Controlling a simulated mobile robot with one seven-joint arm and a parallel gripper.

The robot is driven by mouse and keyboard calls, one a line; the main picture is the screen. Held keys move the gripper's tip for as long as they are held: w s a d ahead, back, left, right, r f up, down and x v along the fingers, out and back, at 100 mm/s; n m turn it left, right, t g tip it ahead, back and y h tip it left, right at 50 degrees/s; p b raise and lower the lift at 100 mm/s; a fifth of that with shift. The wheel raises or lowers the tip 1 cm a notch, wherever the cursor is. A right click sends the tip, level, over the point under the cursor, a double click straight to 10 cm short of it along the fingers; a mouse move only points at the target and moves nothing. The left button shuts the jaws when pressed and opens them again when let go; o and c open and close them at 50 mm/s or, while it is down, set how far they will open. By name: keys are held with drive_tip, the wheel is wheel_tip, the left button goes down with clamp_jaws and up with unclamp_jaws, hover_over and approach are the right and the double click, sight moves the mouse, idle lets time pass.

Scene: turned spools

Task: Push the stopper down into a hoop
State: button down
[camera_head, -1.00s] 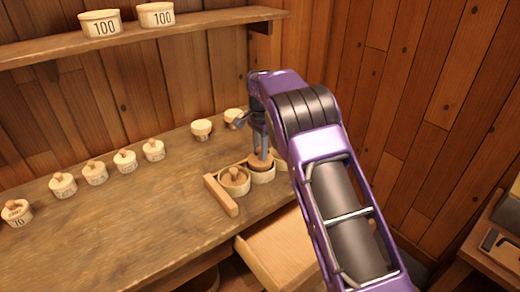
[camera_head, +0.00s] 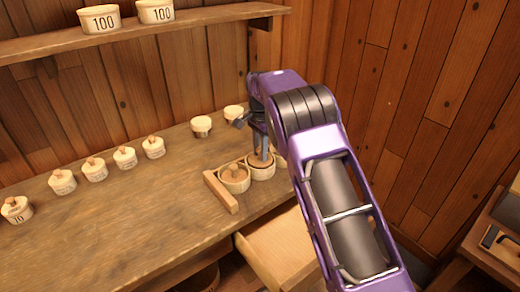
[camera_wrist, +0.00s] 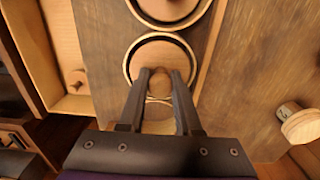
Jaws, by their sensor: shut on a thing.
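The stopper is a round wooden disc with a knob. In the wrist view the stopper (camera_wrist: 168,53) lies inside a pale hoop (camera_wrist: 127,63), with the hoop's rim showing around it. My gripper (camera_wrist: 160,76) is shut on the knob, one finger on each side. In the head view my gripper (camera_head: 262,156) points down at the stopper (camera_head: 254,160), which sits within the right-hand hoop (camera_head: 262,174) at about rim height or a little below. How firmly it is seated cannot be told. The near part of the disc is hidden by my fingers.
A second hoop (camera_head: 234,187) with a knobbed stopper in it stands close on the left, beside a wooden strip (camera_head: 221,192). Several lidded pots line the bench (camera_head: 120,215) at left. An open drawer (camera_head: 275,245) juts out below. The bench front is clear.

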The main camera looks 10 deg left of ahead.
drive_tip(key=shift+f, duration=0.35)
idle(0.5)
drive_tip(key=c, duration=0.5)
unclamp_jaws()
drive_tip(key=shift+o, duration=0.2)
drive_tip(key=o, duration=0.3)
drive_tip(key=shift+o, duration=0.2)
drive_tip(key=shift+r+p, duration=0.2)
drive_tip(key=shift+p, duration=0.1)
drive_tip(key=shift+r+p, duration=0.35)
drive_tip(key=shift+r, duration=0.05)
drive_tip(key=shift+r, duration=0.15)
